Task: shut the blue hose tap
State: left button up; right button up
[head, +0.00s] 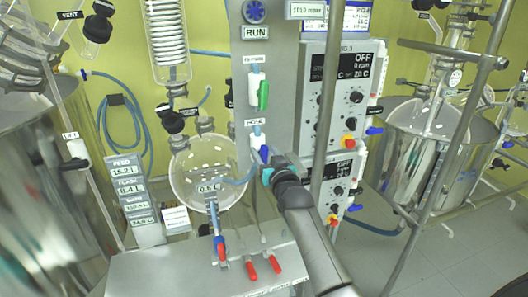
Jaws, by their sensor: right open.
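The blue hose tap (264,154) is on the grey upright panel, under a small label that seems to read HOSE. Its blue handle points roughly down. My right gripper (268,174) comes up from the bottom right, with its open fingertips just below and beside the blue handle. I cannot tell whether they touch it. The jaws are small here and partly hidden by the gripper's own body. My left gripper is not in view.
A green-handled tap (263,95) sits above on the same panel. A round glass flask (205,170) hangs to the left. Red-handled taps (274,263) are below. A metal post (327,100) and control boxes (353,97) stand close on the right.

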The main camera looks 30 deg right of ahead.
jog(key=shift+w+d, duration=0.15)
jog(key=shift+w, duration=0.35)
jog(key=shift+c, duration=0.2)
grip_shut()
